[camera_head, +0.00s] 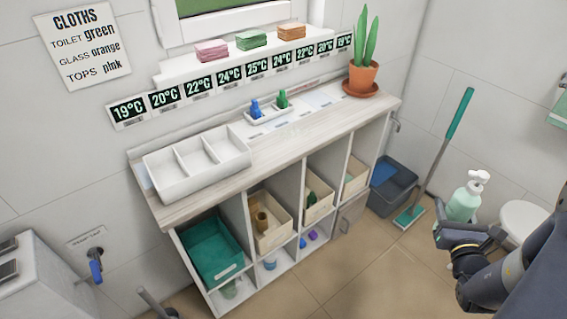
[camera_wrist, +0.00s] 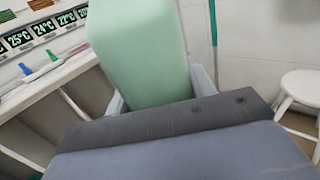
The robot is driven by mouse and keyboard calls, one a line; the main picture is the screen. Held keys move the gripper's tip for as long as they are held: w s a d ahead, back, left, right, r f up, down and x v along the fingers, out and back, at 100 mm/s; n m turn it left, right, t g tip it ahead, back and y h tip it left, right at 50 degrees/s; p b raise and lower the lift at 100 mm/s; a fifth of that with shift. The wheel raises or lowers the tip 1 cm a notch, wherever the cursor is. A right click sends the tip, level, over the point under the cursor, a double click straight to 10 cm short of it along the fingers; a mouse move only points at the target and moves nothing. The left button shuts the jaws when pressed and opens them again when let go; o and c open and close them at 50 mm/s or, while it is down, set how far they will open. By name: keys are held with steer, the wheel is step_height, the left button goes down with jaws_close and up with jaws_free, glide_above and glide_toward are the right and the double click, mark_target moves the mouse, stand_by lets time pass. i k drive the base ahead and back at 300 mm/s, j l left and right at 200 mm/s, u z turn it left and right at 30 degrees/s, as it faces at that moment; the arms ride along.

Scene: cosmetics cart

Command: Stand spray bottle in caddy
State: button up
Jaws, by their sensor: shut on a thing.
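A pale green spray bottle (camera_head: 463,204) with a white spray head is held upright at the right in the head view. My gripper (camera_head: 447,222) is shut on it, well to the right of the shelf unit and in the air. In the wrist view the bottle (camera_wrist: 138,55) fills the upper middle, between the fingers of my gripper (camera_wrist: 150,100); its top is out of frame. The white caddy (camera_head: 197,163) with several compartments sits at the left end of the counter. Its compartments look empty.
A small tray (camera_head: 268,117) holds a blue and a green item. A green-handled mop (camera_head: 447,140), a grey bin (camera_head: 391,185) and a white stool (camera_head: 524,217) stand at the right.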

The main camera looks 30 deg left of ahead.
mark_target(200, 168)
steer(key=u, duration=1.45)
